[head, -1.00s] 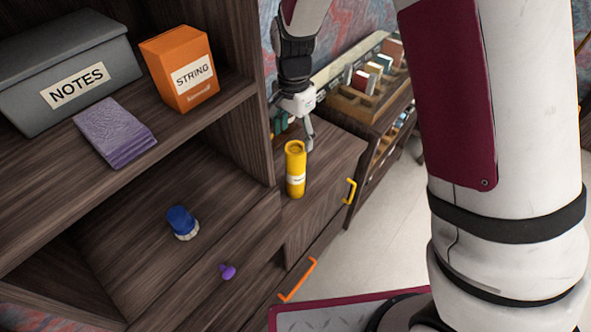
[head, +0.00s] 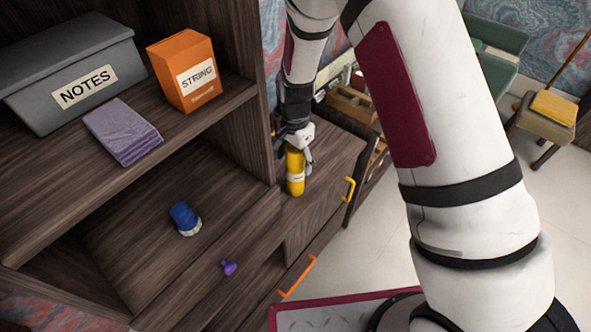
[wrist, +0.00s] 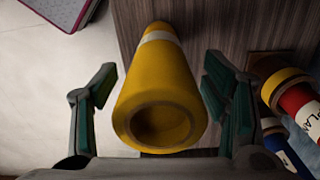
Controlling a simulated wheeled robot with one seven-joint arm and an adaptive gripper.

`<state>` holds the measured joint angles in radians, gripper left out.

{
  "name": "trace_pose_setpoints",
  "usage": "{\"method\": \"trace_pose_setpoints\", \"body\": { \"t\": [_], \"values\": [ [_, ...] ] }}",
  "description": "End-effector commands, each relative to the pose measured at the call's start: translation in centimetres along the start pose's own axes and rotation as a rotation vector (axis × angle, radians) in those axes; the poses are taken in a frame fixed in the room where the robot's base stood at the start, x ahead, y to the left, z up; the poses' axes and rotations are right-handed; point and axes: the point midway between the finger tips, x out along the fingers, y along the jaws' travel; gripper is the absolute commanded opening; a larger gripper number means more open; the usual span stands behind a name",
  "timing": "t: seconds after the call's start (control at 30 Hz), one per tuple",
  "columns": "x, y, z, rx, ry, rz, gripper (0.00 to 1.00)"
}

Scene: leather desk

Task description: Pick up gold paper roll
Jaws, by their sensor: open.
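The gold paper roll (head: 296,172) stands upright on the wooden surface beside the shelf. It is a yellow tube with a white label band. In the wrist view the roll (wrist: 160,95) lies between the two fingers, its hollow end facing the camera. My gripper (head: 300,155) is over the top of the roll, with a finger on each side. In the wrist view my gripper (wrist: 160,92) is open, and gaps show between both finger pads and the roll.
Red and blue labelled rolls (wrist: 296,100) stand close to the right finger in the wrist view. The shelf holds a NOTES box (head: 75,75), an orange STRING box (head: 185,70) and a purple pad (head: 123,132). A blue-capped item (head: 185,218) sits lower.

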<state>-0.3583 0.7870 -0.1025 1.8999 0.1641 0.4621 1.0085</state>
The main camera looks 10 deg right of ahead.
Motion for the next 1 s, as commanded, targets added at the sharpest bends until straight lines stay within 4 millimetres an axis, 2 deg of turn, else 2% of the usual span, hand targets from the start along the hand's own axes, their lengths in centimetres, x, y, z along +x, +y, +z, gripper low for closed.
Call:
{"method": "trace_pose_setpoints", "body": {
  "t": [0.1, 0.4, 0.77, 0.9, 1.0],
  "values": [
    [0.0, 0.0, 0.0, 0.000, 0.000, 0.000, 0.68],
    [-0.1, 0.0, 0.0, 0.000, 0.000, 0.000, 0.00],
    [-0.2, -0.1, -0.2, 0.000, 0.001, -0.001, 0.00],
    [-0.8, -0.1, -0.6, 0.000, 0.001, -0.001, 0.00],
    [-2.2, -0.2, -0.5, 0.000, 0.002, -0.004, 0.00]
  ]
}}
